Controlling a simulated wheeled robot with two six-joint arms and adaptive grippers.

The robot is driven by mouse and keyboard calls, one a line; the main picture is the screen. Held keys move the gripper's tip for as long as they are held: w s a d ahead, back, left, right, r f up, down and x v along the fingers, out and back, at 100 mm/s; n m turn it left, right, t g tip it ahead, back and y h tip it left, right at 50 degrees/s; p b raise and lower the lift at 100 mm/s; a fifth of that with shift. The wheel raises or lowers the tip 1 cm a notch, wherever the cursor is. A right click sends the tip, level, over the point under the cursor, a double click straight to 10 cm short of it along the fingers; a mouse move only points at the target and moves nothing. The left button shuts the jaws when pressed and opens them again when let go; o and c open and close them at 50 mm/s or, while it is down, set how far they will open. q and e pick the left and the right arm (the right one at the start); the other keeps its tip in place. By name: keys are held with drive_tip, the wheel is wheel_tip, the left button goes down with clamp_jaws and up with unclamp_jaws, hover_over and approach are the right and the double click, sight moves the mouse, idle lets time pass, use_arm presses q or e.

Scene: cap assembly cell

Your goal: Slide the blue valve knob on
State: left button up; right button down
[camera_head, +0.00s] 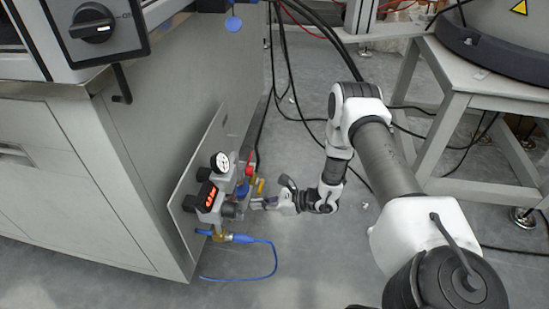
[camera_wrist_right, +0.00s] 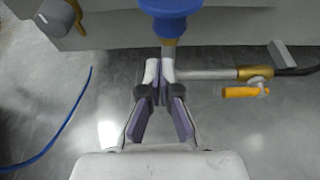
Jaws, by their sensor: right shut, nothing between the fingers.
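The blue valve knob (camera_wrist_right: 170,14) shows at the top of the right wrist view, cut off by the frame edge, with a brass-coloured stem below it. In the head view the blue knob (camera_head: 242,190) is small, on the valve assembly at the side of the grey cabinet. My right gripper (camera_head: 256,204) reaches in from the right, close to the assembly. In the right wrist view its fingertips (camera_wrist_right: 161,72) are together, with nothing between them, just below the knob and stem in the picture. I cannot tell whether they touch. My left gripper is out of view.
The assembly carries a gauge (camera_head: 220,162), a red digital display (camera_head: 208,196) and a blue hose (camera_head: 272,262). A yellow-handled valve (camera_wrist_right: 246,91) is right of the fingers. The grey cabinet (camera_head: 150,150) stands left and a metal stand (camera_head: 470,100) right.

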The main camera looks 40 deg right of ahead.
sight(244, 191)
drive_tip(key=shift+w+a+r, duration=0.15)
drive_tip(key=shift+r, duration=0.45)
drive_tip(key=shift+w+a+r, duration=0.15)
drive_tip(key=shift+r, duration=0.45)
drive_tip(key=shift+w+a+r, duration=0.15)
drive_tip(key=shift+r, duration=0.45)
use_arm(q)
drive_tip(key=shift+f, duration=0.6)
use_arm(e)
wheel_tip(244, 191, up, 3)
drive_tip(key=shift+f+p, duration=0.1)
drive_tip(key=shift+p, duration=0.7)
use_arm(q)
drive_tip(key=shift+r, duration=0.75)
use_arm(e)
drive_tip(key=shift+f, duration=0.1)
